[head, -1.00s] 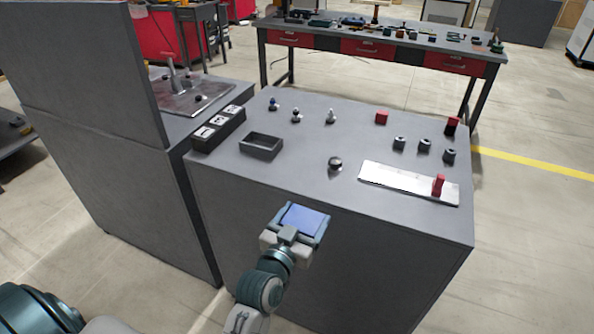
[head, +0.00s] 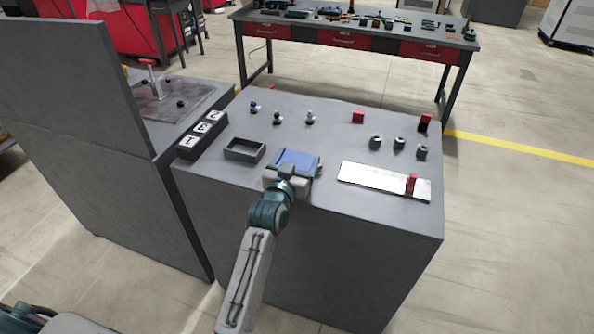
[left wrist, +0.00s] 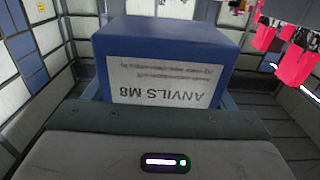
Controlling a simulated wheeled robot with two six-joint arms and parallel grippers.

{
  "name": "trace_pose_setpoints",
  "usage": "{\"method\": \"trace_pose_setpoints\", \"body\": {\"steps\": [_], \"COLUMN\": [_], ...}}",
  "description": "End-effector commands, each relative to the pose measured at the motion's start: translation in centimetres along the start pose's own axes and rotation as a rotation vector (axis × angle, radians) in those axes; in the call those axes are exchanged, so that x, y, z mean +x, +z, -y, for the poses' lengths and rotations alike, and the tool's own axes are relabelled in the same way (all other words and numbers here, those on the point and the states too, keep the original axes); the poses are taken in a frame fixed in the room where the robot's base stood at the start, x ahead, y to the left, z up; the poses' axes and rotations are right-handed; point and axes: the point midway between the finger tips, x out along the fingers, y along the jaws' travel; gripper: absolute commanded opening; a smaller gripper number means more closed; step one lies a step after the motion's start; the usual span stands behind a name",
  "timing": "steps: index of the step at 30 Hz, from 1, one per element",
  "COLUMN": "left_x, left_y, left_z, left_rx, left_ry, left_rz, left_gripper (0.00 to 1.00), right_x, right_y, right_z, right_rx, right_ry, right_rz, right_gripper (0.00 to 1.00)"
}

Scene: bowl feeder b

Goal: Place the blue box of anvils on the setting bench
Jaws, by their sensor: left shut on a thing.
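My left gripper (head: 292,176) is shut on the blue box (head: 297,160) and holds it over the front part of a grey bench top (head: 325,191). I cannot tell whether the box touches the top. In the left wrist view the box (left wrist: 165,55) fills the middle, its white label reading "ANVILS M8" upside down. The box is just right of a small dark open tray (head: 245,150) and left of a white plate (head: 375,180) with a red handle. My right gripper is not in view.
Several levers and knobs (head: 376,142) and red blocks (head: 358,117) stand farther back on the grey top. Numbered blocks (head: 208,128) lie at its left edge, beside a tall grey panel (head: 80,90). A red-drawer workbench (head: 345,39) stands behind.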

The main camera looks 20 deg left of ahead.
Motion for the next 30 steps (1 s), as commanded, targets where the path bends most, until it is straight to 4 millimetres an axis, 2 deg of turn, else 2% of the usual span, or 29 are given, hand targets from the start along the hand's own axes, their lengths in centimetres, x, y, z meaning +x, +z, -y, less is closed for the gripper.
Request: {"method": "trace_pose_setpoints", "body": {"steps": [9, 20, 21, 24, 30], "left_x": [-0.1, -0.1, -0.1, -0.1, -0.1], "left_y": [3.6, 4.1, 4.3, 4.2, 4.2], "left_z": [0.0, 0.0, 0.0, 0.0, 0.0], "left_rx": [0.0, 0.0, 0.0, 0.0, 0.0], "left_ry": [-0.001, -0.001, -0.001, -0.001, -0.001], "left_rz": [-0.001, -0.003, -0.001, -0.001, -0.001], "left_gripper": [0.44, 0.44, 0.79, 0.99, 0.99], "right_x": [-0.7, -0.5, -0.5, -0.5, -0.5], "right_y": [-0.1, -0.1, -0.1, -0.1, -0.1], "right_z": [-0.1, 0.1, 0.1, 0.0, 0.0], "right_rx": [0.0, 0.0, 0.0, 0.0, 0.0], "right_ry": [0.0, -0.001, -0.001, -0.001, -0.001], "right_rz": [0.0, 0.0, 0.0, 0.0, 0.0], "right_gripper": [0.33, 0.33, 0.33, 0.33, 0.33]}}
